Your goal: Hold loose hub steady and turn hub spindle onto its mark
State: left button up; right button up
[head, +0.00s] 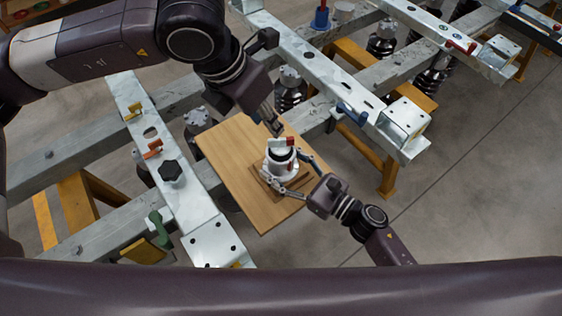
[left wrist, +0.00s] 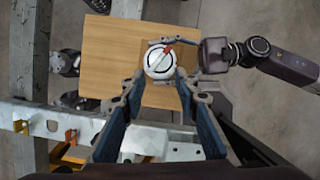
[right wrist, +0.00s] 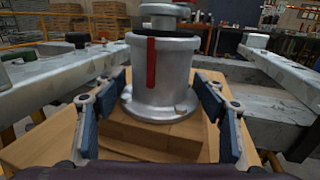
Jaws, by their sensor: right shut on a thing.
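The loose hub (head: 281,170) is a pale flanged metal cylinder standing upright on a stepped wooden block on the board. A red stripe (right wrist: 151,65) runs down its side. The hub spindle (right wrist: 165,12) rises from its top above a dark ring; a red pointer (left wrist: 166,47) shows on top in the left wrist view. My right gripper (head: 292,173) is shut on the hub, one finger on each side of its body. My left gripper (left wrist: 158,86) is open and empty, pointing down just above the spindle. Whether the pointer lines up with the stripe I cannot tell.
The wooden board (head: 235,150) lies between grey metal beams. A near beam (head: 190,205) carries a black knob (head: 171,170) and coloured clips. A second beam (head: 300,60) runs behind, with a blue clamp (head: 351,113). Open floor lies at the right.

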aim_at(281, 139)
pick_arm(q)
jog(key=shift+w+d+r+m+g+y, duration=0.15)
jog(key=shift+w+d+m+y, duration=0.05)
jog(key=shift+w+m, duration=0.25)
jog(key=shift+w+d+r+m+g+y, duration=0.2)
jog(key=shift+w+m, duration=0.1)
jog(key=shift+m, duration=0.15)
jog(key=shift+c, duration=0.3)
jog(key=f+m, duration=0.2)
jog(key=f, duration=0.1)
jog(key=w+d+f+m+g+y, duration=0.1)
jog(key=f+m, duration=0.1)
jog(key=f, duration=0.1)
jog(key=d+f+m+g+y, duration=0.1)
jog(key=f+m, duration=0.1)
jog(key=f, duration=0.1)
jog(key=shift+w+d+f, duration=0.1)
jog(key=shift+w+f, duration=0.05)
jog(key=shift+f, duration=0.25)
jog(key=shift+c, duration=0.4)
grip_shut()
